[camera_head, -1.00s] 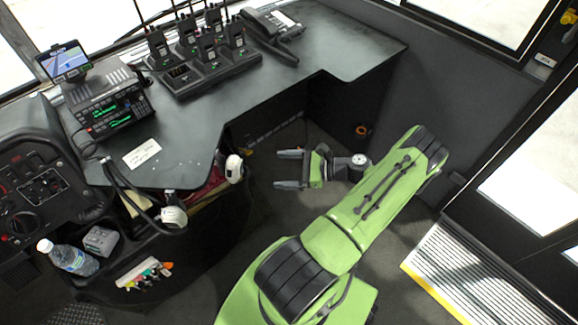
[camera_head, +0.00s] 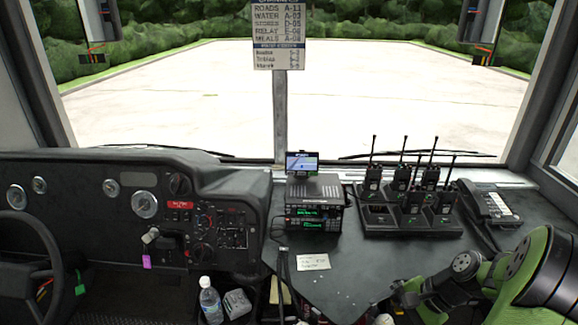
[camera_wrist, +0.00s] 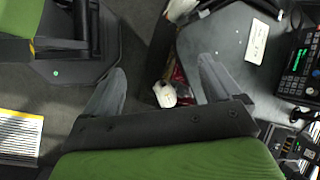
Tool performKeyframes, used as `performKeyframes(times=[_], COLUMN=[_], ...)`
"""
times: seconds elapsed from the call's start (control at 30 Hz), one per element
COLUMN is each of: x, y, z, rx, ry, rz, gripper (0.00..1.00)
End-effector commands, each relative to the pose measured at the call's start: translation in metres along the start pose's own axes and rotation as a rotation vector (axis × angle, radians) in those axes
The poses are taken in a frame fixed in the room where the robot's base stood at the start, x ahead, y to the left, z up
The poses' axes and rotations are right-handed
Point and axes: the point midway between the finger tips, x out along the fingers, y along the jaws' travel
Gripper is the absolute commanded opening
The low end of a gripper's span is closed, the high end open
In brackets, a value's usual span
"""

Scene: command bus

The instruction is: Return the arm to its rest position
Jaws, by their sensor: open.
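My green arm (camera_head: 530,280) is folded at the lower right of the head view, beside the right part of the dark counter (camera_head: 350,285). In the wrist view my gripper (camera_wrist: 162,65) has its two grey fingers spread wide apart, with nothing between them. The camera looks past the fingers at the dark floor and the counter's edge. A white rounded item (camera_wrist: 165,94) shows below and beyond the fingers, apart from them. In the head view the fingers are small and hard to make out.
Several handheld radios stand in a charger (camera_head: 410,222), with a desk phone (camera_head: 488,205) to its right, close to my arm. A radio console (camera_head: 315,205) stands mid-counter. A water bottle (camera_head: 210,300) and steering wheel (camera_head: 25,265) are at left.

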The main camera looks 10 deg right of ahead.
Motion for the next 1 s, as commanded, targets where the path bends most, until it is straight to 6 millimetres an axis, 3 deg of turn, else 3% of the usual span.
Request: performKeyframes(times=[0.03, 0.2, 0.4, 0.5, 0.67, 1.0], x=[-0.015, -0.049, -0.093, -0.111, -0.124, -0.124], y=[-0.018, -0.046, -0.04, -0.026, -0.01, -0.008], z=[0.03, 0.118, 0.212, 0.242, 0.26, 0.261], rx=[-0.134, -0.552, -1.02, -1.209, -1.364, -1.379], ry=[0.054, 0.218, 0.394, 0.46, 0.509, 0.514], rz=[0.071, 0.245, 0.325, 0.318, 0.297, 0.295], gripper=[0.91, 0.91, 0.91, 0.91, 0.91, 0.91])
